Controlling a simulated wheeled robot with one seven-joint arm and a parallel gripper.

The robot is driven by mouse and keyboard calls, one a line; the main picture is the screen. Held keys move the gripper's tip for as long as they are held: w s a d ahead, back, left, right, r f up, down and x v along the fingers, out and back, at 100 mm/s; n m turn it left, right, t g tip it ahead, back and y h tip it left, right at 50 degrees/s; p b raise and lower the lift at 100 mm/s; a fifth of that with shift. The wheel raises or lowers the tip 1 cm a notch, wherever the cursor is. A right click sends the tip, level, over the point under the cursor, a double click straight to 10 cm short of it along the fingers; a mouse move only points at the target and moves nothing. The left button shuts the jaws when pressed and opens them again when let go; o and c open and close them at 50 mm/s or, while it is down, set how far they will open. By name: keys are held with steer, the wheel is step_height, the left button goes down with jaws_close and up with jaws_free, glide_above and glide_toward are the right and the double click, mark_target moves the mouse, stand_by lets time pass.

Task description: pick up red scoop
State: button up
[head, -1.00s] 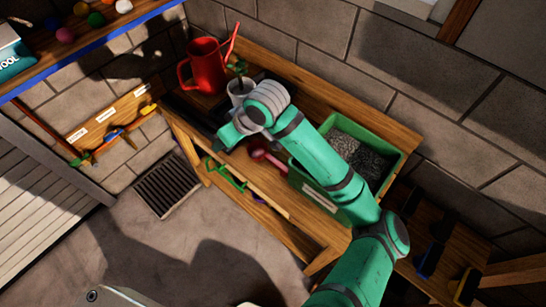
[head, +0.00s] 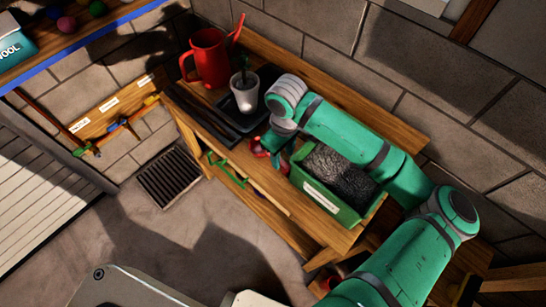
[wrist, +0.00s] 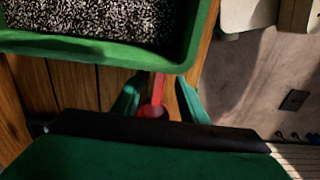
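The red scoop (head: 259,148) lies on the wooden bench beside the green bin, partly covered by my gripper in the head view. My gripper (head: 273,152) is pointed down at it. In the wrist view the scoop (wrist: 156,98) shows between the two green fingers of my gripper (wrist: 158,100), with a gap on each side. The fingers are apart and not closed on it. The near part of the scoop is hidden behind the gripper's dark body. I cannot tell how high the fingertips are above the bench.
The green bin (head: 325,200) of dark and speckled grains stands close beside the scoop. A white pot with a plant (head: 244,92) stands on a black tray (head: 232,112). A red watering can (head: 208,58) is at the back left. A green hand tool (head: 228,172) hangs at the bench front.

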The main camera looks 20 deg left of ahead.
steer(key=shift+a+f, duration=0.2)
steer(key=shift+f, duration=2.55)
steer(key=shift+w, duration=0.1)
jaws_close()
